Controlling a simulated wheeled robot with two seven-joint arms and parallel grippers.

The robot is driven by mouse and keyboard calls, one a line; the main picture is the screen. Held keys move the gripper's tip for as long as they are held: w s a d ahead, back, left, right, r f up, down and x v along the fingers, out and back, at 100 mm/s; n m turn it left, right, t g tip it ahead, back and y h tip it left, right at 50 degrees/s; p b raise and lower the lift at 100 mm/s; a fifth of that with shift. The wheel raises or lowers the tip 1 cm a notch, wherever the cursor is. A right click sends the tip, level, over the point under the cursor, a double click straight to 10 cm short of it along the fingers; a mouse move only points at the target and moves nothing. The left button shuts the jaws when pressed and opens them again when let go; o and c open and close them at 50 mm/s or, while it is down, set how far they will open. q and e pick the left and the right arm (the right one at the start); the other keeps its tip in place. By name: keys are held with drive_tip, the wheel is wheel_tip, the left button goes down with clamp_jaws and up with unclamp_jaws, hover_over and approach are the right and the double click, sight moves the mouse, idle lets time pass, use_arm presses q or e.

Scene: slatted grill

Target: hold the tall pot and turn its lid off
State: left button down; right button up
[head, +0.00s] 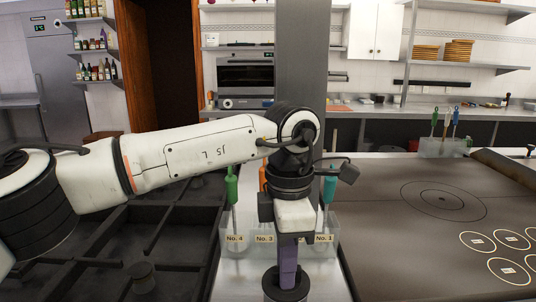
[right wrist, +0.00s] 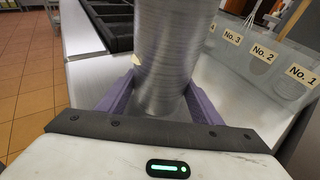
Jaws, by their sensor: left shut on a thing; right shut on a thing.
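The tall pot (right wrist: 162,55) is a grey metal cylinder in the right wrist view. It stands between the purple fingers of my right gripper (right wrist: 160,88), which is shut on its side. The pot's top is out of that view. In the head view the dark round lid (head: 285,293) shows at the bottom edge, with the pot's body out of sight below. My left gripper (head: 288,272) points straight down over it, its purple fingers shut on the middle of the lid. The fingers hide the part they grip. My right gripper is not in the head view.
Clear bins (head: 235,254) labelled No. 4, No. 3 and No. 1 hold upright utensils just behind my left gripper. A dark grill (head: 95,255) lies left, and a flat griddle (head: 400,215) with ringed marks lies right. Another utensil bin (head: 440,148) stands farther back.

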use_arm(q)
drive_tip(key=shift+s+d+f, duration=0.1)
drive_tip(key=shift+f, duration=0.3)
drive_tip(key=n, duration=0.3)
drive_tip(key=shift+n, duration=1.6)
drive_tip(key=n, duration=0.3)
